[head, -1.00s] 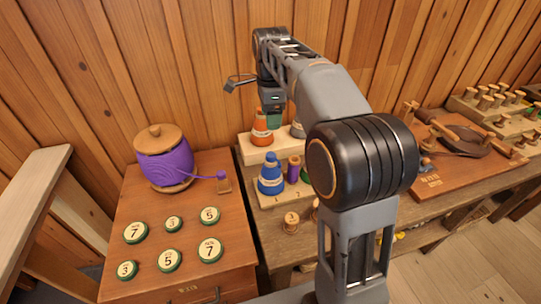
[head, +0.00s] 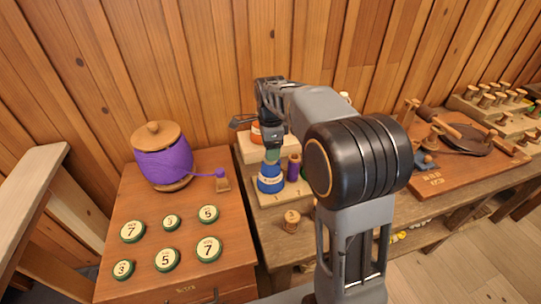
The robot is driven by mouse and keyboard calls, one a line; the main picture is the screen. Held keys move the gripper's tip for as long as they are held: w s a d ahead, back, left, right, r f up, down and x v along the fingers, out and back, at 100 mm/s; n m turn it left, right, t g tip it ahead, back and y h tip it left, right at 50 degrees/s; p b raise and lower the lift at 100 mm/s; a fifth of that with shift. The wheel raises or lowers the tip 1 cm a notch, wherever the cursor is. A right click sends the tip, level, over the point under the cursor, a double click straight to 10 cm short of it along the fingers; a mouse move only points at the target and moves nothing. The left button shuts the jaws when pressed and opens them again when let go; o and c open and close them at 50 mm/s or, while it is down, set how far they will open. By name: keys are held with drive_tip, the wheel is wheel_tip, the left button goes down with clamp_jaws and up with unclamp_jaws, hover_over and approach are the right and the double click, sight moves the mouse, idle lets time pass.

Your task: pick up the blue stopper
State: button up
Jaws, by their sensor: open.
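The blue stopper (head: 270,182) is a rounded, tapering blue piece with a pale label band. It stands upright at the left end of the front step of a light wooden stand (head: 268,202). My gripper (head: 271,158) points down directly over it, open, with its fingertips at the stopper's narrow top. The gripper hides that top, and I cannot tell whether the fingers touch it.
A purple spool (head: 293,168) stands close to the right of the stopper. An orange piece (head: 256,133) is on the step behind, partly hidden by my gripper. A small wooden spool (head: 291,221) stands in front. My arm hides the stand's right side.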

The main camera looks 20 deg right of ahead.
drive_tip(key=shift+f, duration=0.55)
drive_tip(key=shift+c, duration=0.3)
drive_tip(key=c, duration=0.9)
drive_tip(key=shift+c, duration=0.2)
